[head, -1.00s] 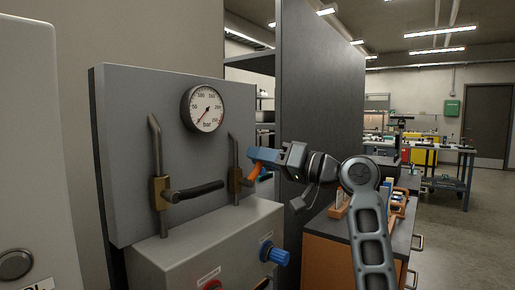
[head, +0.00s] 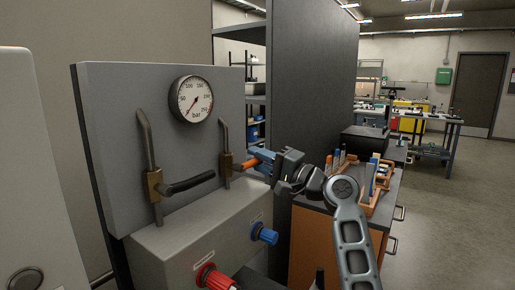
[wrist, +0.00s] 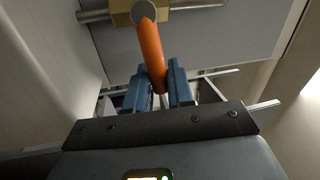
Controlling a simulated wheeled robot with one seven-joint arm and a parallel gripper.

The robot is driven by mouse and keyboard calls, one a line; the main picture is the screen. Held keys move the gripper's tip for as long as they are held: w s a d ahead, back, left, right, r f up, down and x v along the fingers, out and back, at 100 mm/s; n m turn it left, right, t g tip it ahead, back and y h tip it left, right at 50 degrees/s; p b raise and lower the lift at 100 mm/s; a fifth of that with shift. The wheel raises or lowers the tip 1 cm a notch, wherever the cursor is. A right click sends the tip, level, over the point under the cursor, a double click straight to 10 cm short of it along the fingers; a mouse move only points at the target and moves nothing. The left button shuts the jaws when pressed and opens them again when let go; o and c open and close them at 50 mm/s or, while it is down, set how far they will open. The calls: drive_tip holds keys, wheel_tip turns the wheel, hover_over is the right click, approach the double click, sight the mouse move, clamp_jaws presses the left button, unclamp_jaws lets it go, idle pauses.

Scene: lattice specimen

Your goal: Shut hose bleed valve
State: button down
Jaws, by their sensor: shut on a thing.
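The hose bleed valve is a brass body on a vertical pipe at the panel's right side, with an orange lever handle (head: 248,163). In the head view the lever points out to the right, roughly level. My gripper (head: 261,163) has its blue fingers closed around the lever's outer end. In the wrist view the orange lever (wrist: 151,55) runs from the brass valve body (wrist: 128,14) down between my gripper's blue fingers (wrist: 160,88). A second brass valve (head: 153,185) with a black lever (head: 189,183) sits to the left on the panel.
A pressure gauge (head: 191,99) is on the grey panel above the valves. Below, a grey box carries a blue knob (head: 265,234) and a red knob (head: 214,277). A wooden cabinet (head: 330,250) with tools on top stands right, under my arm. The floor beyond is clear.

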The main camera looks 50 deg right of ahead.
drive_tip(key=shift+d+f+m+p, duration=0.1)
drive_tip(key=shift+f+m+p, duration=0.25)
drive_tip(key=shift+m, duration=0.45)
drive_tip(key=shift+f, duration=0.15)
drive_tip(key=c, duration=1.1)
unclamp_jaws()
drive_tip(key=shift+s, duration=0.1)
drive_tip(key=shift+s+d+f+b, duration=0.1)
drive_tip(key=shift+s+f+b, duration=0.2)
drive_tip(key=shift+s, duration=0.95)
drive_tip(key=shift+s+a+f+b, duration=0.1)
drive_tip(key=shift+s+f+b, duration=0.2)
drive_tip(key=shift+s, duration=0.95)
drive_tip(key=shift+s+d+f+b, duration=0.15)
drive_tip(key=shift+s+b, duration=0.25)
drive_tip(key=shift+s, duration=0.85)
